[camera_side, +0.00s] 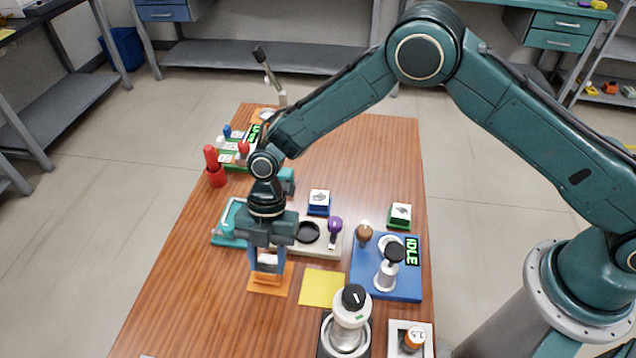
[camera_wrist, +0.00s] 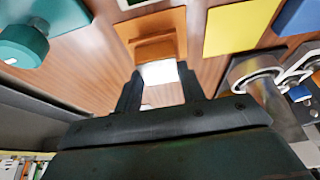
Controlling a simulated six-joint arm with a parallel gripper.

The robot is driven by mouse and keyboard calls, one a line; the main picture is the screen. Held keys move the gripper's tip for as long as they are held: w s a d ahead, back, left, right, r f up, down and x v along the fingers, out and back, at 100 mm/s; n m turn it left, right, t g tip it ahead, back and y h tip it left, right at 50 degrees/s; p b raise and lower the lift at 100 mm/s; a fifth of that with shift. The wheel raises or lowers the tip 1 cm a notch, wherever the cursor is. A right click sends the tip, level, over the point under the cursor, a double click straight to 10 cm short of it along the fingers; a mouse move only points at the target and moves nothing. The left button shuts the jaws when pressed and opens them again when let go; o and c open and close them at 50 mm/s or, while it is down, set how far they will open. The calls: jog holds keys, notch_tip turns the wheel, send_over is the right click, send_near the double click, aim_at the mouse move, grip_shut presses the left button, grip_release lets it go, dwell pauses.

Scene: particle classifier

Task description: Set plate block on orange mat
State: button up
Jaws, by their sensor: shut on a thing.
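The plate block (camera_side: 267,264) has a white face and an orange part. My gripper (camera_side: 267,262) is shut on it, pointing down with one finger on each side. The orange mat (camera_side: 283,288) lies on the table directly under the block. In the wrist view, the block's white face (camera_wrist: 160,72) is between my fingertips (camera_wrist: 158,76), and its orange part overlaps the orange mat (camera_wrist: 140,22). I cannot tell if the block touches the mat. Part of the block is hidden by my fingers.
A yellow mat (camera_side: 322,288) lies just right of the orange mat. Behind my gripper are a pale tray with a black disc (camera_side: 308,233) and a teal device (camera_side: 228,222). A blue platform (camera_side: 408,284) with instruments is at right. The table's left front is clear.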

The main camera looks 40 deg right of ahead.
jog(key=shift+f, duration=0.55)
jog(key=shift+f, duration=0.1)
jog(key=o, duration=1.1)
jog(key=v, duration=1.2)
